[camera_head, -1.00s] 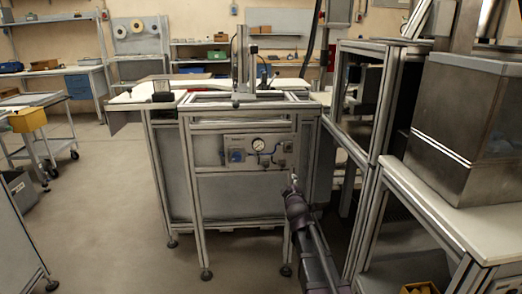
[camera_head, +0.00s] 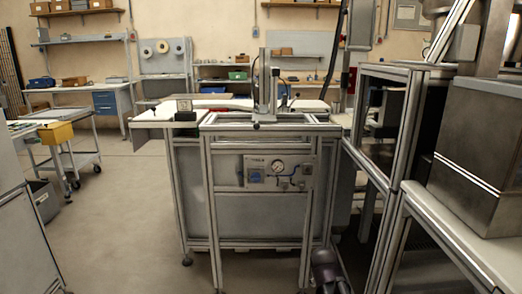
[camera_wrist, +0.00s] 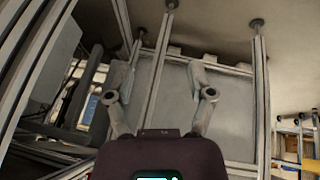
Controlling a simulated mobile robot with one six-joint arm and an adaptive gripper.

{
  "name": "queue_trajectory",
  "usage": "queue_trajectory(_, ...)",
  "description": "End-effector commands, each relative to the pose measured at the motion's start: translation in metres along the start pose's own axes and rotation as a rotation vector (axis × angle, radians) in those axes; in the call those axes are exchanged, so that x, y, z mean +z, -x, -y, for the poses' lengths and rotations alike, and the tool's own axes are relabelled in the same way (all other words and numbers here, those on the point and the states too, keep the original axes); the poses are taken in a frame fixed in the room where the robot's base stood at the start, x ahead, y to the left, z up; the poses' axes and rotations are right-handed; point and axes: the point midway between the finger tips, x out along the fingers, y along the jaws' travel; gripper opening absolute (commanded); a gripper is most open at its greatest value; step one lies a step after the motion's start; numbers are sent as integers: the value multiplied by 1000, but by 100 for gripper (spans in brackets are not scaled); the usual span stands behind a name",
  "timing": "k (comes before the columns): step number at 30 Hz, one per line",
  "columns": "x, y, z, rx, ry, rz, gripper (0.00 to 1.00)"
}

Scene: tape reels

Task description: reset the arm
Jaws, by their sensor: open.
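My gripper (camera_wrist: 160,95) shows in the wrist view with its two grey fingers spread wide apart. It is open, and nothing is between the fingers. Behind it in that view is the grey panel and metal frame of a workstation. In the head view only a dark piece of my arm shows at the bottom edge, in front of the workstation (camera_head: 258,215). The gripper itself cannot be made out in the head view.
A steel box (camera_head: 480,150) stands on a white-topped frame at the right, close to my arm. A cart with a yellow bin (camera_head: 56,133) stands at the left. Two tape reels (camera_head: 155,50) hang on the back panel. The floor (camera_head: 120,215) left of the workstation is clear.

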Motion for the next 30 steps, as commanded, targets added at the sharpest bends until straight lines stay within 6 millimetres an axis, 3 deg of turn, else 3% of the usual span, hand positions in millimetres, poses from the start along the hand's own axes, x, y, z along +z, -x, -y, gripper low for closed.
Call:
queue_trajectory(1, 16, 4, 6, -25, -23, 51, 69)
queue_trajectory(6, 55, 13, 21, -95, -83, 202, 69)
queue_trajectory(18, 109, 37, 45, -193, -155, 428, 69)
queue_trajectory(30, 92, 72, 37, -194, -156, 431, 69)
